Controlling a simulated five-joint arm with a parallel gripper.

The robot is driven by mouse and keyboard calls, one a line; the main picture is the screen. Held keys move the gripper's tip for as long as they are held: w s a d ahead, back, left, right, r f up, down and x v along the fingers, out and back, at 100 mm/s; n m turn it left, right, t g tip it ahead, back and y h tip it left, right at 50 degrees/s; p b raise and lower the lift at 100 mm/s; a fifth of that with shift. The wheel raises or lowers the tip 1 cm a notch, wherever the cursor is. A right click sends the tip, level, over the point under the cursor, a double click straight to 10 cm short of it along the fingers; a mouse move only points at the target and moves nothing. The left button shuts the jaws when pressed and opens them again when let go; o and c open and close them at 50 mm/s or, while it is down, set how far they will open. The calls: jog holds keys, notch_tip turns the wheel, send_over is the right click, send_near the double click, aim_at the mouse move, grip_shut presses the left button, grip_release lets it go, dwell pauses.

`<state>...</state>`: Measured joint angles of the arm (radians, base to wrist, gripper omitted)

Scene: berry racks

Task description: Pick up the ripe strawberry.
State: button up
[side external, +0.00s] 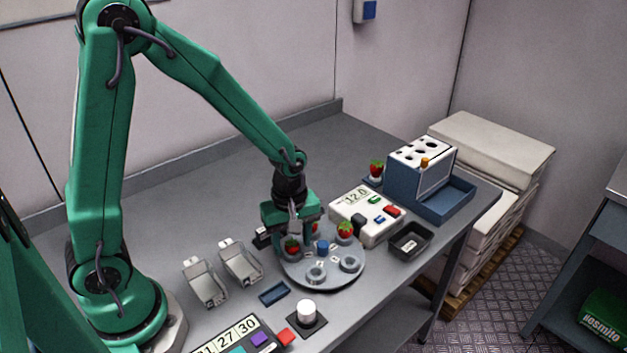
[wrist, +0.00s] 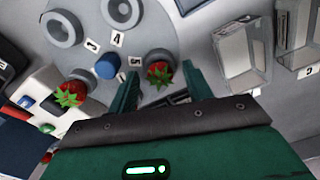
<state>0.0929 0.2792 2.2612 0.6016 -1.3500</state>
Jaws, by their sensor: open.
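My gripper (side external: 292,236) is over the near-left rim of a round grey turntable (side external: 333,283), jaws apart and pointing down. In the wrist view, a red strawberry (wrist: 158,76) with green leaves shows between my open fingers (wrist: 161,72), near label 5. It also shows in the side view (side external: 292,246). A second red strawberry (side external: 345,229) sits in a cup across the turntable and shows in the wrist view (wrist: 72,93). Red behind my gripper may be another berry, mostly hidden. A further strawberry (side external: 376,167) stands beside the blue rack.
A blue hub (side external: 322,246) and empty ring cups (side external: 317,273) stand on the turntable. A white scale (side external: 367,216), a black tray (side external: 411,241) and a blue rack (side external: 418,180) are to the right. Clear holders (side external: 205,283) stand left. The table behind my gripper is clear.

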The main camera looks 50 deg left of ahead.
aim_at(293, 243)
dwell(0.5)
jog(key=c, duration=0.6)
jog(key=shift+r, duration=0.1)
jog(key=shift+r, duration=0.8)
notch_tip(293, 243, up, 2)
jog(key=shift+w+r, duration=0.1)
jog(key=s+d+r, duration=0.7)
jog(key=d, duration=0.2)
jog(key=shift+d, duration=0.25)
jog(key=shift+a, duration=0.1)
